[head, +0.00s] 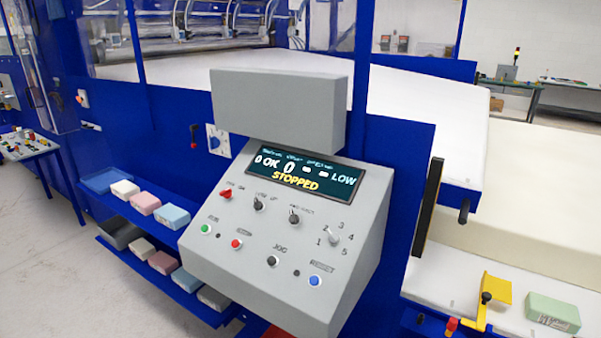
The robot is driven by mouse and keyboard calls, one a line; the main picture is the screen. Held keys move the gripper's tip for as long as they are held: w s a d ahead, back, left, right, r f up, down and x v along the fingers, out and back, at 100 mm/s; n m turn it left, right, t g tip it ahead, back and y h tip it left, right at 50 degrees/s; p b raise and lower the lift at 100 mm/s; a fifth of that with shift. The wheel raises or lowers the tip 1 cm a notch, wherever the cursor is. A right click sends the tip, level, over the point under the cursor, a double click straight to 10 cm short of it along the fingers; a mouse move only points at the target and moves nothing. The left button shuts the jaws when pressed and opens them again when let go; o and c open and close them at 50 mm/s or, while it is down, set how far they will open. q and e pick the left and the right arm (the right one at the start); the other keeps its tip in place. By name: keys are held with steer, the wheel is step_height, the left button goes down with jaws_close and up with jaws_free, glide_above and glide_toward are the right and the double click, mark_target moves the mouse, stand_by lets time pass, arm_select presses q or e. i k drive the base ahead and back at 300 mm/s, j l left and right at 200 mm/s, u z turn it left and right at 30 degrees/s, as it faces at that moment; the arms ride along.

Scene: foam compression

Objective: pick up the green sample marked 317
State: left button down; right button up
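A pale green block (552,313) lies on the white surface at the lower right, beside a yellow bracket. Dark marks show on its front face, too small to read, so I cannot tell whether it says 317. Neither of my grippers shows in the head view.
A grey control panel (285,225) with a display reading STOPPED stands in the middle. Blue shelves (165,240) at the left hold several white, pink, blue and grey blocks. A yellow bracket (494,291) with a black knob stands left of the green block. A large cream slab (530,190) lies behind.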

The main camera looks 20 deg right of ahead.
mark_target(562, 317)
steer(key=z, duration=2.35)
steer(key=i+l, duration=0.1)
steer(key=l, duration=0.45)
steer(key=i+u, duration=0.05)
